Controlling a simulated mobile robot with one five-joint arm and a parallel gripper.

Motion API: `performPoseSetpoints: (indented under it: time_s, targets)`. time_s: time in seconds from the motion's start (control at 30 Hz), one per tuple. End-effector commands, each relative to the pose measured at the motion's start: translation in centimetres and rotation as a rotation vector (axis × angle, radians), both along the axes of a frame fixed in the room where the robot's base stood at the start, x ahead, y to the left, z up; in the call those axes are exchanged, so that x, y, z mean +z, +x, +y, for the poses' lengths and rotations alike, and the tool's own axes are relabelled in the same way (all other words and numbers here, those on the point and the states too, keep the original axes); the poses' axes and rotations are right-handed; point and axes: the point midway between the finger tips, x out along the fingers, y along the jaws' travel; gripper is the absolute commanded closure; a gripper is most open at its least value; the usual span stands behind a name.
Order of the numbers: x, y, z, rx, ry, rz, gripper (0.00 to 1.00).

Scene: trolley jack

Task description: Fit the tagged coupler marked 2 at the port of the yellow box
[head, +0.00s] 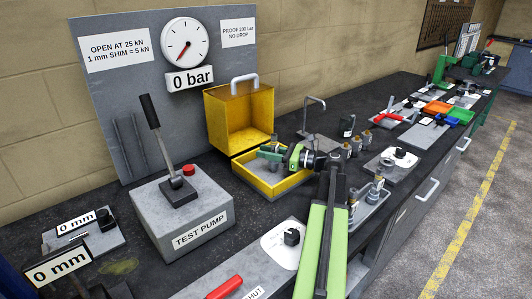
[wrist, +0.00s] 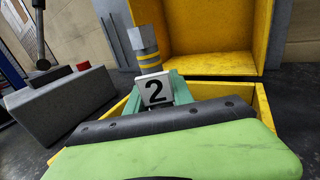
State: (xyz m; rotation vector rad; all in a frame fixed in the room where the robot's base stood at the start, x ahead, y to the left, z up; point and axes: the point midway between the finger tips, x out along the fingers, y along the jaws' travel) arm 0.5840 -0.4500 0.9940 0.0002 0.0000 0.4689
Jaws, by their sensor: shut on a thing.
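The yellow box (head: 292,184) stands open on the bench, with its raised back part (head: 225,122) behind the low front part. It also fills the back of the wrist view (wrist: 222,40). My gripper (head: 268,152) reaches in over the low front part from the right. In the wrist view its teal jaws (wrist: 180,88) are shut on a grey coupler (wrist: 147,42) with yellow bands. The coupler looks roughly upright, and its white tag (wrist: 154,90) reads 2. I cannot make out the port, nor whether the coupler's lower end touches anything.
The test pump (head: 182,222) with its lever stands left of the box; its gauge (head: 187,45) reads 0 bar.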

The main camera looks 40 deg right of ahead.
Motion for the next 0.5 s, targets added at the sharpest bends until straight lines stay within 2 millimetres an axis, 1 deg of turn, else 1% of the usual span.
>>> performPoseSetpoints:
  time_s: [0.03,0.07,0.23,0.5]
  targets:
    - [-0.24,0.0,0.0,0.0,0.0,-0.001,1.0]
    - [-0.14,0.0,0.0,0.0,0.0,-0.001,0.69]
    - [-0.08,0.0,0.0,0.0,0.0,0.0,0.47]
    - [-0.1,0.0,0.0,0.0,0.0,0.001,0.46]
